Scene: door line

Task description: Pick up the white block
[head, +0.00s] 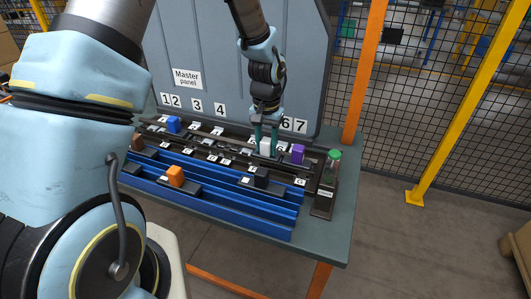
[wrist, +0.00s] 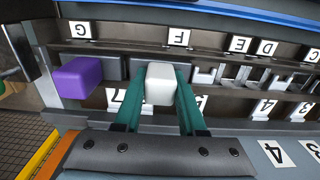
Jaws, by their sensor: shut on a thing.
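The white block (head: 265,146) is at the back row of the fixture, just left of the purple block (head: 297,153). My gripper (head: 265,142) comes down from above with its two green fingers on either side of the white block. In the wrist view the white block (wrist: 160,84) sits between the fingers (wrist: 160,100), which are closed on its sides. I cannot tell whether the block is lifted off its seat. The purple block (wrist: 81,78) stands apart to the left in the wrist view.
A blue block (head: 173,124), an orange block (head: 176,176), a brown block (head: 137,142) and a dark block (head: 261,178) sit on the rows. A green-topped post (head: 333,164) stands at the right end. The grey master panel (head: 230,70) rises behind.

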